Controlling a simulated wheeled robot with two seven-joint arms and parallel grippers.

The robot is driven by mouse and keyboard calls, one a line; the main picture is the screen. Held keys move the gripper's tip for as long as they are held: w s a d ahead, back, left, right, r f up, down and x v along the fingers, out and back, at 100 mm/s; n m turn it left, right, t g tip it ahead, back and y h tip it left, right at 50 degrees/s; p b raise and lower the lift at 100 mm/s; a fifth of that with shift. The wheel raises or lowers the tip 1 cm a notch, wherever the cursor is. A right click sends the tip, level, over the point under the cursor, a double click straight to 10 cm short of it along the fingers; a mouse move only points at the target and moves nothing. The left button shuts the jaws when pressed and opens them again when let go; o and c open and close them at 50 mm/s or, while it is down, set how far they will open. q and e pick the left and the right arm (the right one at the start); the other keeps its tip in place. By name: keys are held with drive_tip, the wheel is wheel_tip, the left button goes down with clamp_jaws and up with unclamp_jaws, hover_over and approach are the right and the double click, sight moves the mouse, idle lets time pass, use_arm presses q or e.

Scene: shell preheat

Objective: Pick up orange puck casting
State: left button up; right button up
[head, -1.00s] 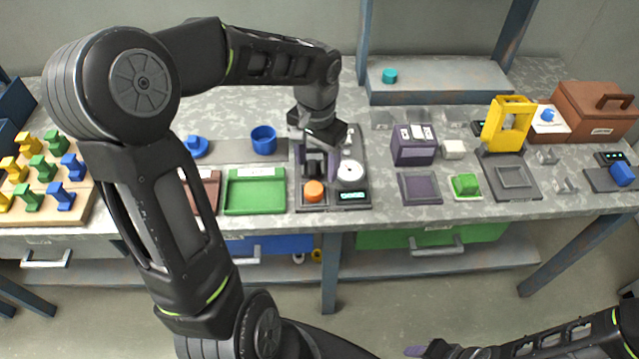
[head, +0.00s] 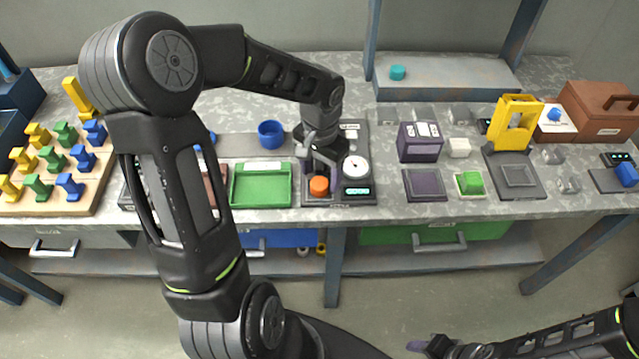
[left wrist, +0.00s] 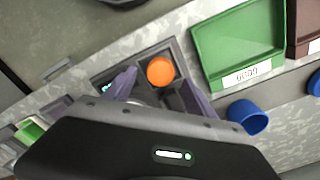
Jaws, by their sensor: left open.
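The orange puck casting (head: 319,185) sits on a dark fixture (head: 340,199) that also carries a dial gauge (head: 355,167) and a small lit display. In the left wrist view the orange puck (left wrist: 160,71) shows as a round disc just beyond the fingers. My left gripper (head: 322,172) is open and empty, with its fingers pointing down right behind and above the puck. In the left wrist view its purple fingers (left wrist: 160,96) are spread, with the puck showing between and past them. I cannot tell whether they touch it. My right gripper (head: 428,345) is low at the bottom, away from the bench.
A green tray (head: 234,202) lies left of the fixture, with a blue cup (head: 271,134) behind it. A purple box (head: 419,142) and a dark pad (head: 426,197) stand to the right. A wooden board (head: 100,195) holds several coloured pieces.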

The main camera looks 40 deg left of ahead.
use_arm(q)
wheel_tip(320, 180, down, 2)
drive_tip(key=shift+f, duration=0.2)
drive_tip(key=shift+c, duration=0.5)
clamp_jaws()
idle(0.5)
